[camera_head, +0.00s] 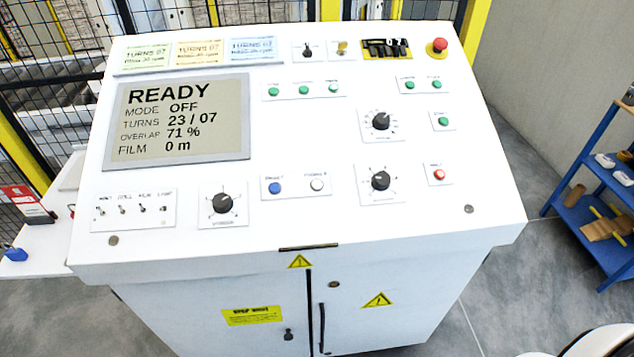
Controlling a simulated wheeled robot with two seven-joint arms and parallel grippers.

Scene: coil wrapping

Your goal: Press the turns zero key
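The white control console (340,225) fills the middle of the view. Its display (180,120) reads READY, MODE OFF, TURNS 23 / 07, OVERLAP 71 %, FILM 0 m. Below and right of the display, one plate carries a blue button (275,188) and a white button (317,185). The small labels above them are too blurred to read surely, so I cannot tell which key is turns zero. Neither of my grippers is in view, and nothing touches the panel.
Green buttons (303,90), black rotary knobs (381,121), a red button (439,174) and a red emergency stop (437,46) share the panel. Toggle switches (121,210) sit at lower left. A blue shelf (590,190) stands right; wire fencing (60,80) is behind.

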